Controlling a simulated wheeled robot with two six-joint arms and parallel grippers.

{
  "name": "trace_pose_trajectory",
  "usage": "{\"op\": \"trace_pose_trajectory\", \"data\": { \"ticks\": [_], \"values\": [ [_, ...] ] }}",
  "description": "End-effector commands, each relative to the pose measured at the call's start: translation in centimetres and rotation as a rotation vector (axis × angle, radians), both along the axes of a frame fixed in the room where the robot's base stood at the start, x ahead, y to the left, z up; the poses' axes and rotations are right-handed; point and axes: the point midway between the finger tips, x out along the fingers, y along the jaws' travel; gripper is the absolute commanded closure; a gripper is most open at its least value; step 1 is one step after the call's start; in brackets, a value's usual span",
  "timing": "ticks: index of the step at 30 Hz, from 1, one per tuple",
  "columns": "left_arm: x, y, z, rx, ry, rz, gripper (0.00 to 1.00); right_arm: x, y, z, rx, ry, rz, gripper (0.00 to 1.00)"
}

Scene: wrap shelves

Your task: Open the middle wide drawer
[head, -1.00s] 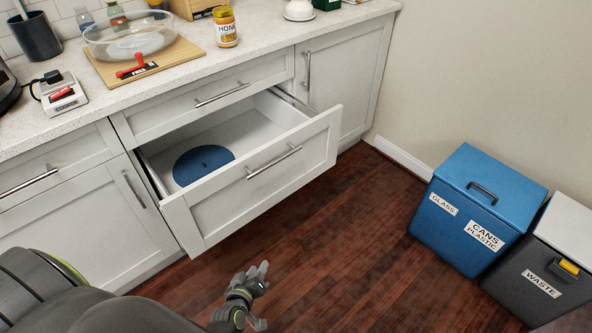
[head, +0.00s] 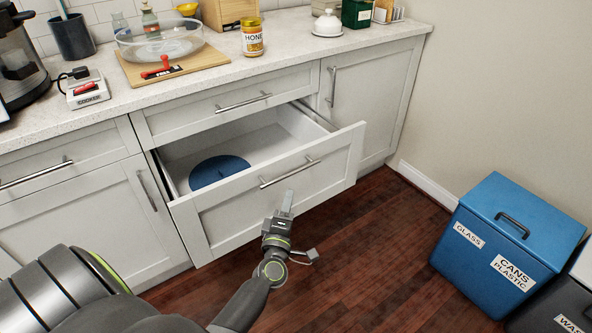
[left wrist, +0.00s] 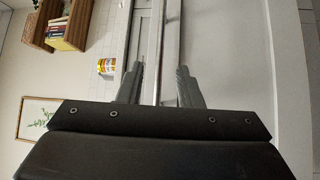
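The middle wide drawer (head: 215,222) is pulled well out from the white cabinet, and a round blue disc (head: 218,172) lies inside it. Its metal bar handle (head: 289,173) runs across the drawer front. My left gripper (head: 287,203) is in front of the drawer front, just below the handle in the head view. In the left wrist view its two fingers (left wrist: 158,88) are apart, with a long bar showing between them. I see no finger pressed on the bar. My right gripper is not in view.
A shut drawer (head: 230,104) is above the open one. The counter (head: 90,113) holds a honey jar (head: 252,37), a glass bowl and a cutting board (head: 200,60). A blue bin (head: 515,235) stands at right. The wooden floor (head: 385,225) between is clear.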

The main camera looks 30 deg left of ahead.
Motion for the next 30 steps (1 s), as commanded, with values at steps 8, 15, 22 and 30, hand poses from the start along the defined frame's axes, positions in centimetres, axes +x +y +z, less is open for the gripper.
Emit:
{"op": "trace_pose_trajectory", "data": {
  "ticks": [8, 15, 22, 30],
  "values": [
    [5.5, 2.2, 0.9, 0.003, -0.001, -0.001, 0.68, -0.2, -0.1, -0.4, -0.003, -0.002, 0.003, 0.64],
    [9.0, 3.6, 1.2, 0.003, 0.001, -0.001, 0.68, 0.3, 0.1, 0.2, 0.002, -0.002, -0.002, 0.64],
    [10.2, 4.1, 1.4, 0.001, 0.001, -0.001, 0.68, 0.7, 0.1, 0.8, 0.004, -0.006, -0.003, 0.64],
    [10.3, 4.1, 1.5, 0.001, 0.001, -0.001, 0.69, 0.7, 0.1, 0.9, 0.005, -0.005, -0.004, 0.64]
  ]
}}
